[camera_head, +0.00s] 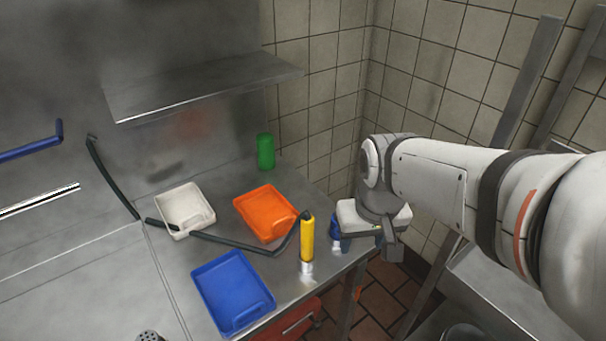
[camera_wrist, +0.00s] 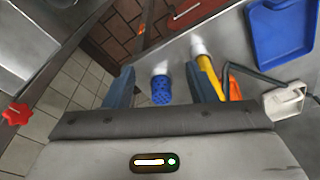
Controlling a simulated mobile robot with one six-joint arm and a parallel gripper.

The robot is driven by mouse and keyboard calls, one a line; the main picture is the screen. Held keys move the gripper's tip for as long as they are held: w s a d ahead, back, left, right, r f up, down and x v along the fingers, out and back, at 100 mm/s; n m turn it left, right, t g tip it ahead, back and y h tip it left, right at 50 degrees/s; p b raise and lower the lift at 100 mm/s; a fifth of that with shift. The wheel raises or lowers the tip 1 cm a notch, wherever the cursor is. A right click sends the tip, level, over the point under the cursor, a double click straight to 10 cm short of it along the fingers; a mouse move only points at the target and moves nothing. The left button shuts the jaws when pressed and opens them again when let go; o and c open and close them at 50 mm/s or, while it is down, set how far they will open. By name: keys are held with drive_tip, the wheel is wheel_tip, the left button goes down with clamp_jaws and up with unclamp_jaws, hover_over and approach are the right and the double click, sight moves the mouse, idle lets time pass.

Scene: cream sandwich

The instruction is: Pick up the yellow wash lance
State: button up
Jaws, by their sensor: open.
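The yellow wash lance (camera_head: 307,238) stands near the counter's right front edge in the head view, with a silver end at its base and a dark hose at its top. In the wrist view the yellow lance (camera_wrist: 208,76) lies just right of the right finger, outside the jaws. My gripper (camera_wrist: 160,70) is open and empty. In the head view it is to the right of the lance, apart from it, with its fingers partly hidden.
On the steel counter (camera_head: 165,275) are a white tray (camera_head: 186,208), an orange tray (camera_head: 266,212), a blue tray (camera_head: 233,292) and a green cylinder (camera_head: 265,151). The dark hose (camera_head: 225,241) crosses between the trays. A wall shelf (camera_head: 200,88) hangs above. Tiled floor lies beyond the edge.

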drive_tip(key=w+a+r+n+g+p, duration=0.1)
drive_tip(key=w+a+p, duration=0.1)
drive_tip(key=w+a, duration=0.25)
drive_tip(key=n+g+p, duration=0.1)
drive_tip(key=n+p, duration=0.1)
hover_over(307, 234)
drive_tip(key=w, duration=0.1)
drive_tip(key=shift+d+f, duration=0.25)
drive_tip(key=shift+f, duration=0.3)
drive_tip(key=shift+w+a+f, duration=0.1)
drive_tip(key=shift+a+f, duration=0.05)
drive_tip(key=shift+f, duration=0.15)
wheel_tip(307, 234, down, 7)
drive_tip(key=shift+w+f+p, duration=0.1)
drive_tip(key=shift+f+p, duration=0.1)
drive_tip(key=shift+p, duration=0.25)
drive_tip(key=shift+c, duration=0.5)
clamp_jaws()
